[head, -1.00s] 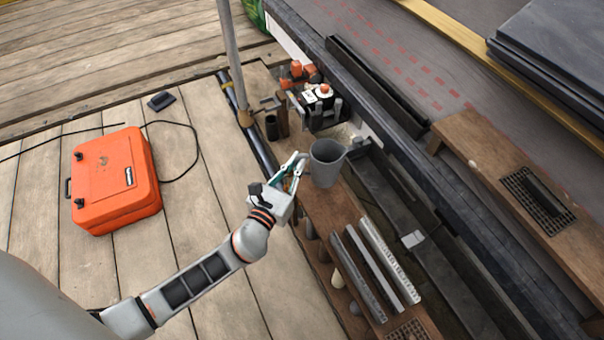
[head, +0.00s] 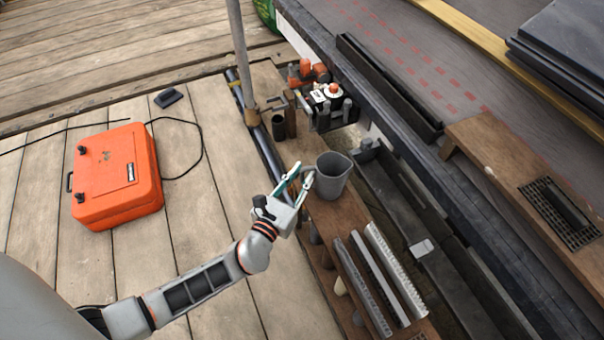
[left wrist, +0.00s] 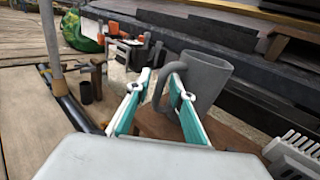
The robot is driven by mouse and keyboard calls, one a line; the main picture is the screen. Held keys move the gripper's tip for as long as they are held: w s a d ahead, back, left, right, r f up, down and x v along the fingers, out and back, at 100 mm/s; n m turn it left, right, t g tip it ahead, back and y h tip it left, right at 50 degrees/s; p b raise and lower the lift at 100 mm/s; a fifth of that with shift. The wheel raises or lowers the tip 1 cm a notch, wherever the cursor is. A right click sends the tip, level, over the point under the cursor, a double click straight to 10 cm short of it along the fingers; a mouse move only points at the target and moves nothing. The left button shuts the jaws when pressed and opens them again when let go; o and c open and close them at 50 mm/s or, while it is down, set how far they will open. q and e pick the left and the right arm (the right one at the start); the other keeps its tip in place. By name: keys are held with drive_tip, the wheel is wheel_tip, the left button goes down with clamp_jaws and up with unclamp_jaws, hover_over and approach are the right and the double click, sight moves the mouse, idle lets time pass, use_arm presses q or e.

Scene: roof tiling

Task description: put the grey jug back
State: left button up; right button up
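The grey jug (head: 333,176) stands upright on the brown wooden plank (head: 345,216), with its open top up and its handle toward my left gripper. My left gripper (head: 304,168) is at the jug's left side, its two fingers apart. In the left wrist view the jug (left wrist: 207,82) is right of centre. Its handle (left wrist: 158,88) shows between the two fingers of the gripper (left wrist: 162,72), with a gap visible beside the left finger. Whether the right finger touches the handle I cannot tell. My right gripper is out of view.
Grey ribbed strips (head: 372,275) lie on the plank in front of the jug. Behind it are a dark cup (head: 278,127) and an orange-and-black tool (head: 330,100). A dark trough (head: 395,205) runs along the right. An orange case (head: 115,178) lies on the deck at left.

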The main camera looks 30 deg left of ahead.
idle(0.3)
use_arm(q)
drive_tip(key=shift+s+r, duration=0.1)
drive_tip(key=shift+s, duration=0.05)
drive_tip(key=s+p, duration=0.1)
drive_tip(key=s, duration=1)
drive_tip(key=shift+s, duration=0.4)
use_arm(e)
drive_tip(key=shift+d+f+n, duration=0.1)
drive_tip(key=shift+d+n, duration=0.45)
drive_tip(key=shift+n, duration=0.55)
use_arm(q)
drive_tip(key=shift+r+p, duration=0.1)
drive_tip(key=shift+p, duration=0.2)
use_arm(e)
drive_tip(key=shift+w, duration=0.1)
